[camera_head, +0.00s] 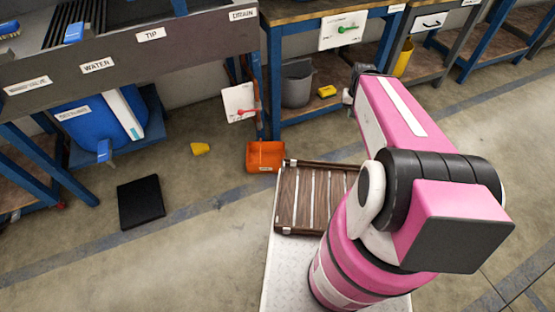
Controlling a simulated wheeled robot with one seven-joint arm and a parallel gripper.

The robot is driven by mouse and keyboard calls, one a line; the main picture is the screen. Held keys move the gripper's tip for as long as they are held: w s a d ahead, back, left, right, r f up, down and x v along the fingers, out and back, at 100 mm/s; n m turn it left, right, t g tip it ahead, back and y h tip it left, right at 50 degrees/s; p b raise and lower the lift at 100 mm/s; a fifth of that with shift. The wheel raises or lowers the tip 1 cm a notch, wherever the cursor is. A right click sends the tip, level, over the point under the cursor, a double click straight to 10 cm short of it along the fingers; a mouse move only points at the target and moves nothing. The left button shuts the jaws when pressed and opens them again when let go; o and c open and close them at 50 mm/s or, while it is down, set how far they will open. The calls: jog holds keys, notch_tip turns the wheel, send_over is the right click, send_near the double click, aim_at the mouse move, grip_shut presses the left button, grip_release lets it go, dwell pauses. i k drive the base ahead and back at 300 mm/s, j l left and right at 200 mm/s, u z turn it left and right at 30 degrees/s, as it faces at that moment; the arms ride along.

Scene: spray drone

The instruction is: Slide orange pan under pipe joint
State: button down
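The orange pan (265,157) sits on the concrete floor near the middle of the view, in front of a blue bench leg. It looks like an open, shallow box with a small pale label on its front. My pink arm reaches from the lower right toward the benches at the back. My gripper (349,96) is at its far end, mostly hidden behind the arm, to the right of the pan and apart from it. Its fingers are too small and covered to tell whether they are open.
A white panel with a red handle (240,103) stands behind the pan. A grey bucket (297,84) and yellow block (326,91) are under the bench. A slatted wooden tray (311,212) lies just right of the pan. A yellow piece (200,149) and black mat (141,201) lie left.

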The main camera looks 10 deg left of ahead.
aim_at(262, 157)
jog(key=k+j+z, duration=0.15)
jog(key=j+z, duration=0.2)
jog(key=k+j+z, duration=0.2)
jog(key=z, duration=0.15)
jog(key=k+j+z, duration=0.45)
jog(key=k+j, duration=0.25)
jog(key=k, duration=0.15)
jog(key=k+j, duration=0.35)
jog(key=k, duration=0.15)
jog(key=k+j+z, duration=0.15)
jog(key=k+j, duration=0.15)
jog(key=k, duration=0.25)
